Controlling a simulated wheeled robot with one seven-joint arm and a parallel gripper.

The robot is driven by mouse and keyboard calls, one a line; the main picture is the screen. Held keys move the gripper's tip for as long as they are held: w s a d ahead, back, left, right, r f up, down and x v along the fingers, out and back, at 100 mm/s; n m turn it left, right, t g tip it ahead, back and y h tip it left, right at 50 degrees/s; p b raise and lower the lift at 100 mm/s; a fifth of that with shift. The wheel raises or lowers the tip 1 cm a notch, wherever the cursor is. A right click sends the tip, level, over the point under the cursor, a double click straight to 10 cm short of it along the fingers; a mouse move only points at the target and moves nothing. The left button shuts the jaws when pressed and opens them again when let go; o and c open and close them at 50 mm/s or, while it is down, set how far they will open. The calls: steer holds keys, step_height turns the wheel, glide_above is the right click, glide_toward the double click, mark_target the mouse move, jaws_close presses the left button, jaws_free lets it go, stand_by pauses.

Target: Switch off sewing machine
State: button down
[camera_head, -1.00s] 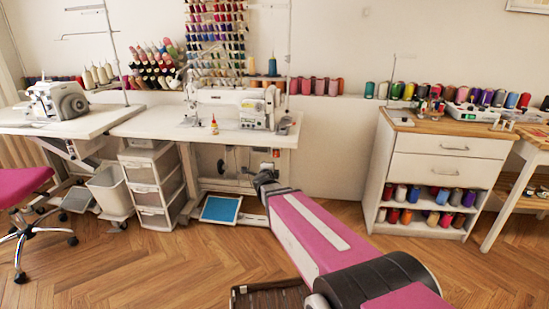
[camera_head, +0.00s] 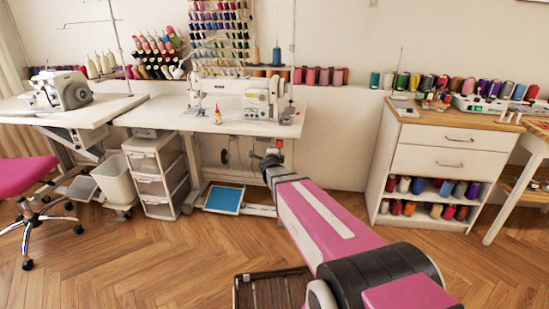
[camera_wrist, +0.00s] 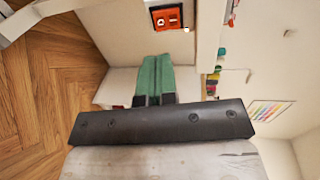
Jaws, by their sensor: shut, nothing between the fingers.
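The white sewing machine (camera_head: 222,94) stands on a white table (camera_head: 180,121) at the back centre in the head view. In the wrist view an orange-red switch (camera_wrist: 168,18) with two round marks sits on a pale surface near the top edge. My gripper's green fingers (camera_wrist: 154,72) are shut and empty. They point toward the switch, with a visible gap between them in the picture.
A drawer unit (camera_head: 156,170) and a bin (camera_head: 117,180) stand under and left of the table. A blue-topped pad (camera_head: 223,199) lies on the floor below it. A white cabinet (camera_head: 440,158) stands to the right. A second machine (camera_head: 62,89) is at left. The foreground floor is largely clear.

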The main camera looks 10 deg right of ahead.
steer(key=x, duration=0.8)
steer(key=shift+w+d+f, duration=0.15)
steer(key=shift+w+f, duration=0.15)
steer(key=shift+w, duration=0.25)
steer(key=s+a+f, duration=0.1)
steer(key=s+a, duration=0.1)
steer(key=s, duration=0.5)
steer(key=s+a+f, duration=0.1)
steer(key=s+a, duration=0.1)
steer(key=s, duration=0.5)
steer(key=shift+a, duration=0.25)
